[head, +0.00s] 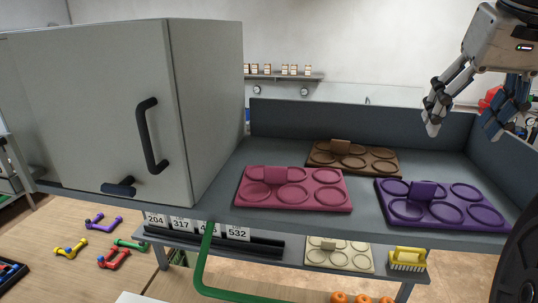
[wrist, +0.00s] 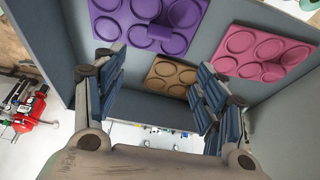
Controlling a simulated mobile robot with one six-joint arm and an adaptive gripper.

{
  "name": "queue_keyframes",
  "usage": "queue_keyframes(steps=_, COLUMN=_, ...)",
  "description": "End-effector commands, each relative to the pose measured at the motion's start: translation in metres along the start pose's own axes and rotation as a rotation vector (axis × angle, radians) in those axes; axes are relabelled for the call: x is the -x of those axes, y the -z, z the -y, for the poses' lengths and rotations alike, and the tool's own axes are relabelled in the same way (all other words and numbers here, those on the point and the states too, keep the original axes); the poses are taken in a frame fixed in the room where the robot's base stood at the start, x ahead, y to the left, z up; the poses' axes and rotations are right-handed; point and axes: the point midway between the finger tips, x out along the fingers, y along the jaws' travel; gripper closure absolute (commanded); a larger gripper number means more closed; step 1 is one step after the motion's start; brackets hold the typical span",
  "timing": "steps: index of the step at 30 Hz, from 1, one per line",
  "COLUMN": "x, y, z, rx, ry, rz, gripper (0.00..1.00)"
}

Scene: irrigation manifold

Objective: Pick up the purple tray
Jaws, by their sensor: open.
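The purple tray (head: 436,214) lies flat on the right part of the grey shelf in the head view. It has round recesses and a raised purple block on it. It also shows at the top left of the wrist view (wrist: 133,27). My gripper (head: 464,128) is open and empty, above and behind the purple tray in the head view. In the wrist view, my gripper's two fingers (wrist: 155,90) stand well apart with nothing between them. The purple tray is apart from the fingers.
A pink tray (head: 318,197) lies left of the purple one and a brown tray (head: 382,161) behind. The grey shelf (head: 376,236) has a back wall and a right side wall. A grey cabinet (head: 90,106) with a black handle stands at left. A cream tray (head: 340,262) and yellow brush (head: 408,262) sit lower.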

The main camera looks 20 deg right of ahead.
Motion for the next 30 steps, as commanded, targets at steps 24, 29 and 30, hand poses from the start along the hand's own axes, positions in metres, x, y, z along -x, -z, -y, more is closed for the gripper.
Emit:
queue_keyframes(steps=24, x=-0.127, y=-0.001, z=-0.001, rx=0.0, ry=0.001, rz=0.002, gripper=0.35)
queue_keyframes(steps=29, x=-0.151, y=-0.001, z=-0.006, rx=0.001, ry=0.002, rz=0.004, gripper=0.35)
queue_keyframes(steps=30, x=-0.157, y=-0.001, z=-0.005, rx=0.001, ry=0.002, rz=0.003, gripper=0.35)
